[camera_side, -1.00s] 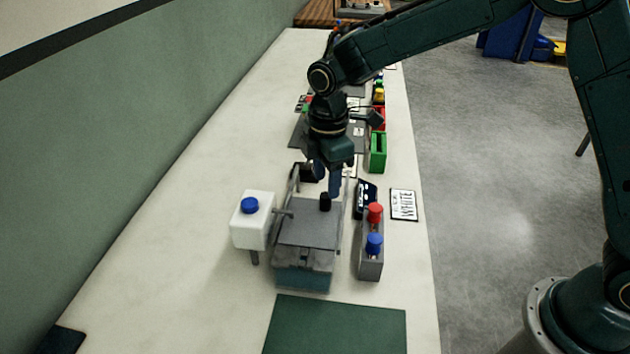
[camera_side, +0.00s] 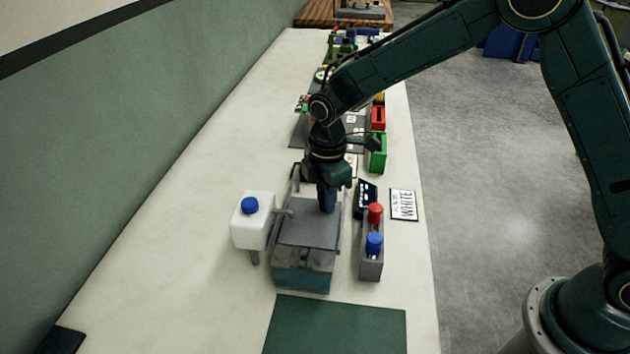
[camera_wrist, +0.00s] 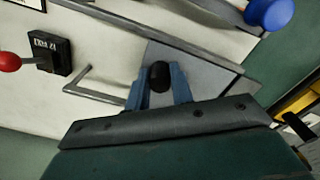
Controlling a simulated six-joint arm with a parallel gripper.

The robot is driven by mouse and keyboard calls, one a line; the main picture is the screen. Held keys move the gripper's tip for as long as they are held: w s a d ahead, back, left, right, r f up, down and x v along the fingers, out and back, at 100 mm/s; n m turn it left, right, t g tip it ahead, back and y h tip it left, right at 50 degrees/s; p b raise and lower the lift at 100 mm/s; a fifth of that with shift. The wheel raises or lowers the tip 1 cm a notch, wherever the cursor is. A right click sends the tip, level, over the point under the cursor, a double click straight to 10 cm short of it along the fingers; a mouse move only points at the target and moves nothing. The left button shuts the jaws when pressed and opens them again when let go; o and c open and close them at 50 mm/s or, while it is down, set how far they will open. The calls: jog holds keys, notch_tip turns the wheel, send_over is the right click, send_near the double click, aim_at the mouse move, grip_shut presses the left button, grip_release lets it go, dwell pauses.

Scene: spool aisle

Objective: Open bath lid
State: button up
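The bath (camera_side: 303,277) is a grey and teal box on the bench, closed by a flat grey lid (camera_side: 308,233). The lid's black knob (camera_wrist: 160,76) shows in the wrist view between my two blue fingers. In the side view the fingers hide the knob. My gripper (camera_side: 327,210) points down at the lid, and it also shows in the wrist view (camera_wrist: 160,88). Its fingers stand apart on either side of the knob, very close to it; firm contact does not show. The lid lies flat on the bath.
A white tank with a blue cap (camera_side: 253,222) stands left of the bath. A grey block with red and blue knobs (camera_side: 371,255) stands close on the right. A "WHITE" card (camera_side: 404,205) lies beyond it. A green mat (camera_side: 335,325) lies in front. The bench's left side is clear.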

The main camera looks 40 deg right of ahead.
jog(key=w+d, duration=0.6)
jog(key=shift+w+d, duration=0.15)
jog(key=shift+w, duration=0.05)
grip_shut()
jog(key=o, duration=0.9)
grip_release()
jog(key=shift+r, duration=0.1)
notch_tip(320, 180, up, 14)
jog(key=shift+f, duration=0.2)
jog(key=shift+s+r, duration=0.1)
